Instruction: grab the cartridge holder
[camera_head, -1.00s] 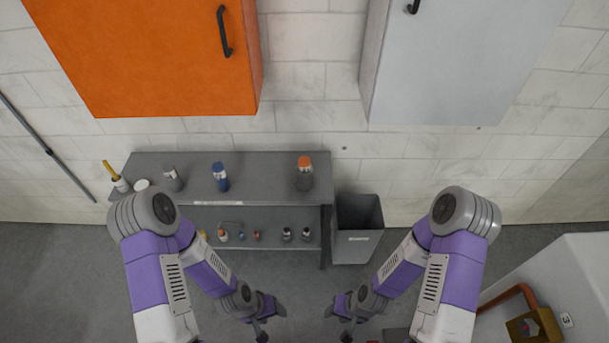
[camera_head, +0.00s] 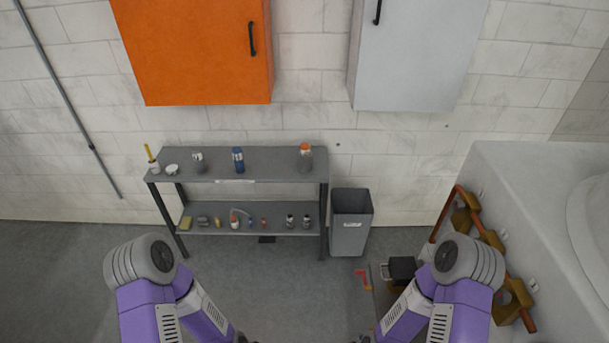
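I cannot tell for sure which thing is the cartridge holder. A dark box-like object with a pale handle (camera_head: 402,268) stands low at the right, partly behind my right forearm. A small red object (camera_head: 363,279) is just left of it. My two arms reach down to the bottom edge of the head view. Both grippers are cut off below the frame, so I do not see their fingers or anything in them.
A grey two-level shelf (camera_head: 270,162) with bottles and small items stands against the wall. A grey bin (camera_head: 351,222) is at its right. Orange (camera_head: 195,55) and grey (camera_head: 415,55) cabinets hang above. Floor at centre is clear.

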